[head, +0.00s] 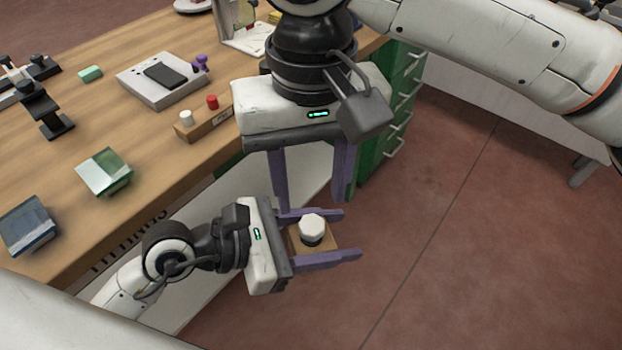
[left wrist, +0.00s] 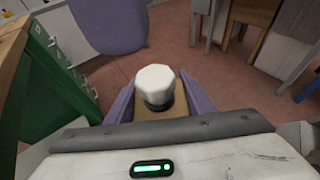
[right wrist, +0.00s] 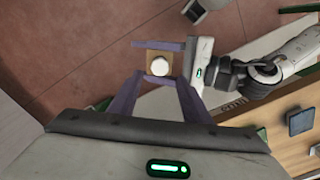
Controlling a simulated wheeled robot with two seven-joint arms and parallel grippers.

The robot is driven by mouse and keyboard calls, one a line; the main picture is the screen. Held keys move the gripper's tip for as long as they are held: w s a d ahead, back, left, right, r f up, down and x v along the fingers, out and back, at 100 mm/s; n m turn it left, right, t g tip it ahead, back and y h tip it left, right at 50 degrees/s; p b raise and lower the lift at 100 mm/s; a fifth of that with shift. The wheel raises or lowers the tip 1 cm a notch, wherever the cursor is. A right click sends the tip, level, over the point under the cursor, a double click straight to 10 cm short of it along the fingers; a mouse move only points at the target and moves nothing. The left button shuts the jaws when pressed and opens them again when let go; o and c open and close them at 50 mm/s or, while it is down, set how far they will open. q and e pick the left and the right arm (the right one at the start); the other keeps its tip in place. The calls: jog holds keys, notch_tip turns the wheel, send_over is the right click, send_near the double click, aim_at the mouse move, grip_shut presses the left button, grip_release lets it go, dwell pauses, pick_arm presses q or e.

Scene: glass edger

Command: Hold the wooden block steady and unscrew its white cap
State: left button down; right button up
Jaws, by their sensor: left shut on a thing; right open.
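The wooden block (head: 325,238) is held between the purple fingers of my left gripper (head: 332,236), off the table and above the floor. Its white cap (head: 312,227) faces up and sits on a dark ring on top of the block. The left wrist view shows the cap (left wrist: 156,82) and part of the block (left wrist: 178,106) between the fingers. My right gripper (head: 312,205) is open and empty, pointing down, above and behind the cap. In the right wrist view the cap (right wrist: 159,66) lies beyond the open fingers, apart from them.
The wooden workbench (head: 150,120) is at the left, with a small wooden stand (head: 203,122) bearing red and white knobs, a grey device (head: 163,80), a green block (head: 104,172) and a blue block (head: 28,226). Green drawers (head: 400,95) stand behind my right gripper. Open floor (head: 470,220) is at the right.

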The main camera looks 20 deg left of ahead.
aim_at(309, 225)
jog(key=shift+r+m, duration=0.1)
jog(key=shift+m, duration=0.6)
jog(key=shift+f, duration=3.9)
jog(key=c, duration=1.1)
jog(key=n, duration=0.3)
jog(key=shift+a, duration=0.1)
jog(key=n, duration=0.4)
jog(key=shift+s, duration=0.1)
jog(key=n, duration=0.6)
